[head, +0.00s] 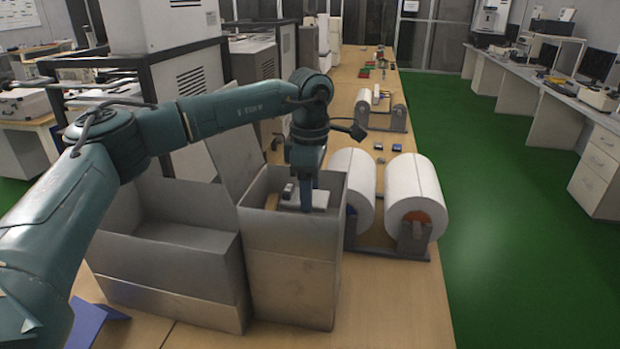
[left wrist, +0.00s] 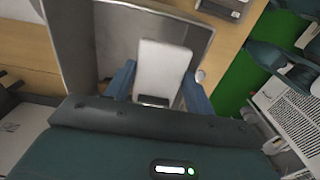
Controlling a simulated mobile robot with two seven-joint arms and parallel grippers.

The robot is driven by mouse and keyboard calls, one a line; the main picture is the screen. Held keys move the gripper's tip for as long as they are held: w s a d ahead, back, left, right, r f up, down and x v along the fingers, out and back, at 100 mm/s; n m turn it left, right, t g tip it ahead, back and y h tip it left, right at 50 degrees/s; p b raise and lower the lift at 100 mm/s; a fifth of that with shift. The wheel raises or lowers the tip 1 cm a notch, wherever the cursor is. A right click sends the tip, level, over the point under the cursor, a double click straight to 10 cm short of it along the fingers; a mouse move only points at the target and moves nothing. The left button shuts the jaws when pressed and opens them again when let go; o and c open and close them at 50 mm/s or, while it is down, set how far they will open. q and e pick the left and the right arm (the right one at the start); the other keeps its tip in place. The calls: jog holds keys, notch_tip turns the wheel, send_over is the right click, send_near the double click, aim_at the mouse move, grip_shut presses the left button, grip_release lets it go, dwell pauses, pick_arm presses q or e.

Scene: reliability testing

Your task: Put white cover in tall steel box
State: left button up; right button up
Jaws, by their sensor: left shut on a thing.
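In the left wrist view the white cover (left wrist: 164,66) sits between the two blue fingers (left wrist: 158,88), over the box (left wrist: 112,30). I cannot tell whether the cover touches the box floor. My right gripper is not in view.
A lower, wider open steel box (head: 180,265) stands directly left of the tall one. Large white rolls (head: 415,185) on a stand are close on the right. A blue piece (head: 95,322) lies at the front left. The table front right is clear.

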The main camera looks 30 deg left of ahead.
pick_arm(q)
jog(key=shift+f, duration=0.15)
jog(key=o, duration=1.1)
jog(key=shift+f, duration=0.1)
jog(key=shift+c, duration=0.2)
pick_arm(e)
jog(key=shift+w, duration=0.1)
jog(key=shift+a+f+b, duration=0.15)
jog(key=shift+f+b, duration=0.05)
jog(key=shift+b, duration=0.7)
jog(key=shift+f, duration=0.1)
pick_arm(q)
notch_tip(320, 180, up, 13)
jog(key=shift+w+r, duration=0.15)
jog(key=shift+r, duration=0.05)
jog(key=shift+f, duration=0.1)
